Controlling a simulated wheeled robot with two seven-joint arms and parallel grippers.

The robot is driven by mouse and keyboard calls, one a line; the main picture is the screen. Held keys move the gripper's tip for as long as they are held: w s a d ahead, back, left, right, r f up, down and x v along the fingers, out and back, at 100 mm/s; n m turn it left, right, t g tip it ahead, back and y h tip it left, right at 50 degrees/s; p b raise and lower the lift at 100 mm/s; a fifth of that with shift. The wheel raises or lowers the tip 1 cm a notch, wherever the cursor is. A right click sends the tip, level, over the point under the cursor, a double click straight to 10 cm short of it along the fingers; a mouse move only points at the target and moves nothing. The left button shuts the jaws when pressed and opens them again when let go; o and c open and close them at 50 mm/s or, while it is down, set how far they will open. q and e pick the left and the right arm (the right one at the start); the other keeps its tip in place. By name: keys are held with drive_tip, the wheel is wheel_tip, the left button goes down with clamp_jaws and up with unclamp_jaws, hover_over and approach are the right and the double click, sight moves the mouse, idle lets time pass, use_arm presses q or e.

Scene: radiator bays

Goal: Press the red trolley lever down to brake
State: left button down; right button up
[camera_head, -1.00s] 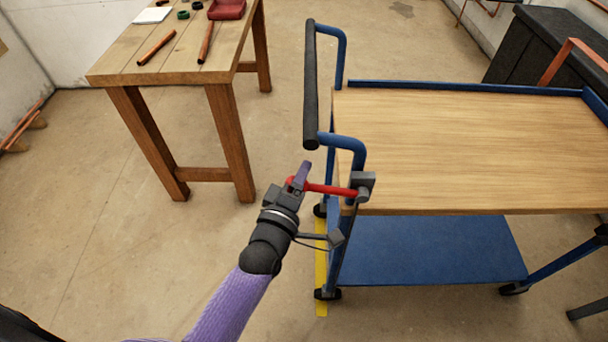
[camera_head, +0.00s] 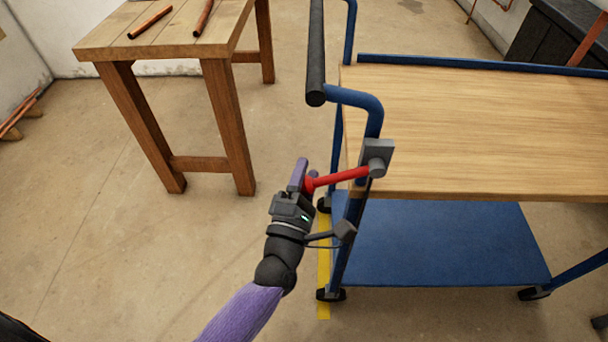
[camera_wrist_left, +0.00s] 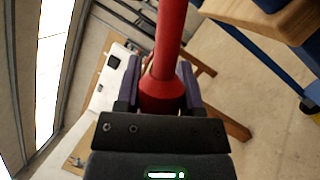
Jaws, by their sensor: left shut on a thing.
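The red lever (camera_head: 341,178) sticks out to the left from a grey pivot block (camera_head: 377,158) on the near left post of the blue trolley (camera_head: 374,118). In the head view it slopes slightly down toward its free end. My left gripper (camera_head: 304,180) is shut on the lever's free end. In the left wrist view the red lever (camera_wrist_left: 168,60) runs between the two purple fingers (camera_wrist_left: 160,88), with its thick red end low between them. My right gripper is not in view.
The trolley's wooden top (camera_head: 470,130) and blue lower shelf (camera_head: 440,245) lie to the right. A black push handle (camera_head: 316,50) rises above the lever. A yellow floor strip (camera_head: 323,260) runs by the trolley wheels. A wooden workbench (camera_head: 165,35) stands at the left, with open floor between.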

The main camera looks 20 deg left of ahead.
use_arm(q)
drive_tip(key=shift+f, duration=0.2)
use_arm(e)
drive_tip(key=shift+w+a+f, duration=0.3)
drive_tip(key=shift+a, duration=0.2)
